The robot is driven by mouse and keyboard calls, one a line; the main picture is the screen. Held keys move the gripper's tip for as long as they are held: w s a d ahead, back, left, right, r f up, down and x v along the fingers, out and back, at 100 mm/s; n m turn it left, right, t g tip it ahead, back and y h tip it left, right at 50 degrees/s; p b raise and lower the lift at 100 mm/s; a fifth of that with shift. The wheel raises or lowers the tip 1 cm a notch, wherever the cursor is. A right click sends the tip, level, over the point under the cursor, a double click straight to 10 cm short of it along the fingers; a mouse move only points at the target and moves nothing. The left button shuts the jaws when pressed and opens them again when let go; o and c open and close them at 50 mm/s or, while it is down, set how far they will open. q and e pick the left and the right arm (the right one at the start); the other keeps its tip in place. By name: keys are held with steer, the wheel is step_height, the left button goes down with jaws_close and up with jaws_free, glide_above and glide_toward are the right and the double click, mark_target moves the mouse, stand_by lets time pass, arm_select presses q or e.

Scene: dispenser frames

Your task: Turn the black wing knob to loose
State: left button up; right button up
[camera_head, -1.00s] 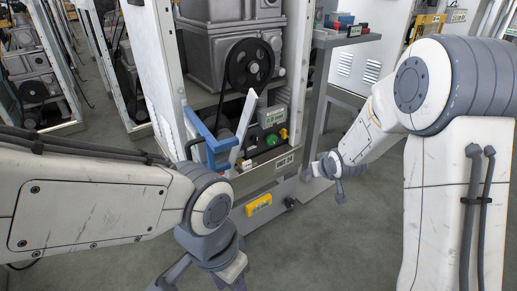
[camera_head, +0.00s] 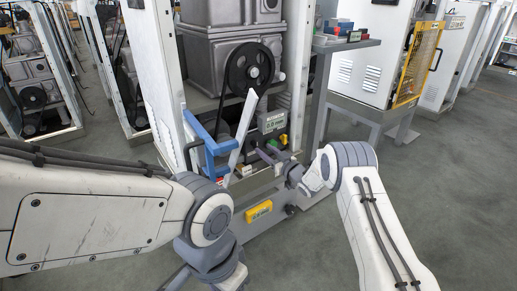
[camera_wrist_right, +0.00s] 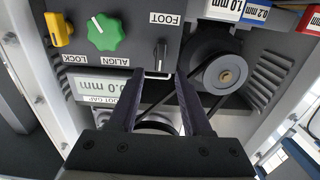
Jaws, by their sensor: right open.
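The black wing knob (camera_wrist_right: 161,53) sits on the grey panel by the FOOT label in the right wrist view, its thin wing upright in the picture. My right gripper (camera_wrist_right: 159,75) is open, with its dark fingertips on either side of the knob's line, just short of or at the knob; contact cannot be told. In the head view my right gripper (camera_head: 267,152) is at the front of the machine's panel, and the wing knob is hidden there. My left gripper (camera_head: 205,277) hangs at the bottom edge, its fingertips cut off.
A green ALIGN knob (camera_wrist_right: 105,32) and a yellow LOCK lever (camera_wrist_right: 59,29) sit beside the wing knob. A display in mm (camera_wrist_right: 105,87) is partly covered by my fingers. A pulley (camera_wrist_right: 225,75) is to the right. A blue bracket (camera_head: 212,148) stands left of the panel.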

mark_target(257, 144)
steer(key=shift+b+x, duration=0.75)
steer(key=shift+x, duration=1.8)
jaws_close()
